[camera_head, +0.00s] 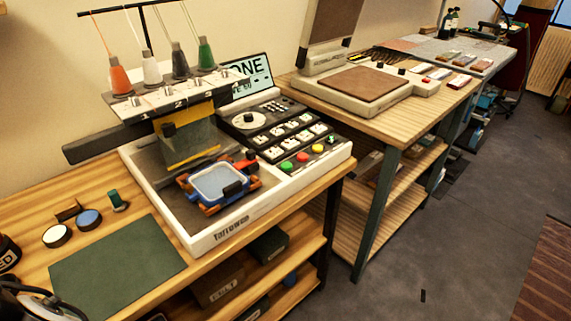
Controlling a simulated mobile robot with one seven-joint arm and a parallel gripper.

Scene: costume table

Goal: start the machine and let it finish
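The embroidery machine (210,236), marked "Tarrowee", stands on the near wooden table. Its control panel (262,118) has a round dial, rows of stitch keys, a green button (287,167) and a red button (302,157) near the front right. Its screen (248,78) is lit pale green with large dark letters "ONE"; its left part is hidden behind the machine head (165,105). A blue hoop (219,182) with pale cloth sits in an orange-and-blue frame below and in front of the head. Orange, white, grey and green thread cones stand on top.
A green mat (117,265), two round tins (88,219) and a small green spool (117,201) lie left of the machine. A heat press (370,84) stands on the second table to the right. The grey floor (440,230) in front is mostly clear.

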